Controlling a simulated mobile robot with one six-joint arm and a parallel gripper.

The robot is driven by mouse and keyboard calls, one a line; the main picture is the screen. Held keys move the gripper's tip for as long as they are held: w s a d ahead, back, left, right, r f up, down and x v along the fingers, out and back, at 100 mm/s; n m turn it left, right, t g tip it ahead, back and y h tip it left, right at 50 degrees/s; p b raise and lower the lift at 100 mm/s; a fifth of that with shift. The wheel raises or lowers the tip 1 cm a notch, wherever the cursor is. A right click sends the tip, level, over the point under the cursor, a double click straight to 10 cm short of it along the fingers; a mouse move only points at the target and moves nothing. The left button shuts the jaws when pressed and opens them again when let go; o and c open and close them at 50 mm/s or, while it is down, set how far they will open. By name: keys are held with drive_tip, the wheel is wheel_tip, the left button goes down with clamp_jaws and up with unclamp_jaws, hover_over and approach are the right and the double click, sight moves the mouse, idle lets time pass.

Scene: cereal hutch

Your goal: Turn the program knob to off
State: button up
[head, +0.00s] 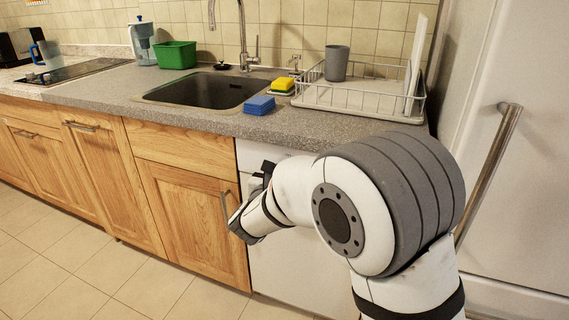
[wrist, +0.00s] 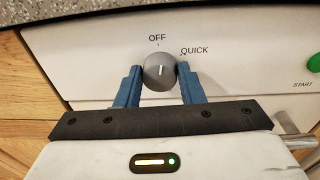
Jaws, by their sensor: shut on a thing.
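The program knob (wrist: 160,72) is a round grey dial on a white front panel (wrist: 90,65), seen in the wrist view. The white line on it points almost straight up, toward the OFF label (wrist: 157,38). The QUICK label (wrist: 194,50) is up and to the right of the knob. My gripper (wrist: 159,73) is shut on the knob, with one blue finger on each side. In the head view the white appliance (head: 290,265) stands under the counter; my arm hides its knob and my fingertips cannot be made out.
A green START button (wrist: 314,63) is at the right of the panel. In the head view, a sink (head: 208,92), a blue sponge (head: 259,105) and a dish rack (head: 345,97) are on the counter above. A fridge handle (head: 490,165) juts out at the right. The floor at left is clear.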

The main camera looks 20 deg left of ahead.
drive_tip(key=shift+r+n+p, duration=0.1)
drive_tip(key=shift+n+p, duration=0.9)
drive_tip(key=shift+n, duration=0.1)
drive_tip(key=o, duration=1)
drive_tip(key=shift+s+a, duration=0.1)
drive_tip(key=shift+s, duration=0.05)
drive_tip(key=s+p, duration=0.1)
drive_tip(key=s, duration=0.6)
drive_tip(key=shift+s+r, duration=0.2)
drive_tip(key=shift+s, duration=0.05)
drive_tip(key=shift+a, duration=0.1)
